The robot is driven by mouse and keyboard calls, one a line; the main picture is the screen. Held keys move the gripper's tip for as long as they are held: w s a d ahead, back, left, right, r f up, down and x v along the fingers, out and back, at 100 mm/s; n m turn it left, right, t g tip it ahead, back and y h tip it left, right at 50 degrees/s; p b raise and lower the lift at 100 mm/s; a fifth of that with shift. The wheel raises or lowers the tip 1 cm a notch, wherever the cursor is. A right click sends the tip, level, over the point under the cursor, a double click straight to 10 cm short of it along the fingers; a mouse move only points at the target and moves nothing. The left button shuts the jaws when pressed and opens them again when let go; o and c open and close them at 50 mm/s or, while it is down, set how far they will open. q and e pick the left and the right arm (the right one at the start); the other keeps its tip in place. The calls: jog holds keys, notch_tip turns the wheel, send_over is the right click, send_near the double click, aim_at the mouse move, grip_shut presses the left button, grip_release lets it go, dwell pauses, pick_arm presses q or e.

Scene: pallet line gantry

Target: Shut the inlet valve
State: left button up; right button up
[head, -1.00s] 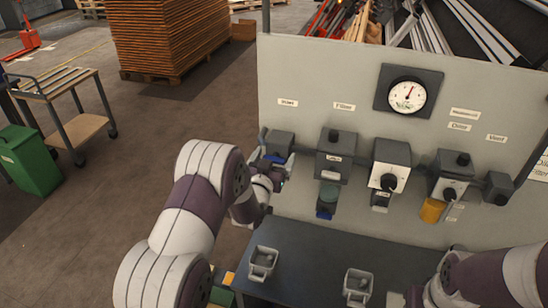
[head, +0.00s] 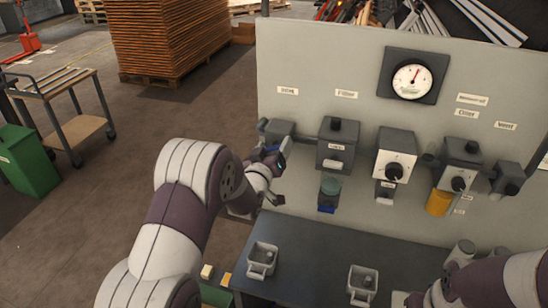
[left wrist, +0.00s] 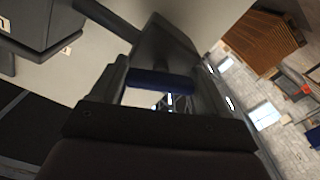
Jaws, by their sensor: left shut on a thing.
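The inlet valve (head: 281,131) is a dark grey block at the left end of the upright panel, under a small label. Its blue handle (head: 268,149) shows just below and left of the block, partly hidden by my left gripper (head: 272,162). In the left wrist view the blue handle (left wrist: 161,80) lies crosswise between the two dark fingers of my left gripper (left wrist: 164,92), which is shut on it. My right arm comes in at the lower right; its gripper is too cut off and dark to read.
Below, a dark bench (head: 315,255) holds two small grey bins (head: 262,261).

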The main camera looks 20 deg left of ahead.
pick_arm(q)
jog(key=n+b, duration=0.7)
jog(key=shift+a+f, duration=0.15)
jog(key=shift+f, duration=0.15)
jog(key=n+b, duration=0.2)
jog(key=n, duration=0.1)
jog(key=shift+n+b, duration=0.3)
jog(key=shift+b, duration=0.05)
jog(key=shift+n+b, duration=0.65)
jog(key=shift+n, duration=0.45)
jog(key=shift+c, duration=0.2)
jog(key=o, duration=0.9)
jog(key=shift+s, duration=0.1)
jog(key=shift+o, duration=0.6)
jog(key=shift+s+a+r, duration=0.1)
jog(key=shift+a, duration=0.15)
jog(key=shift+d, duration=0.1)
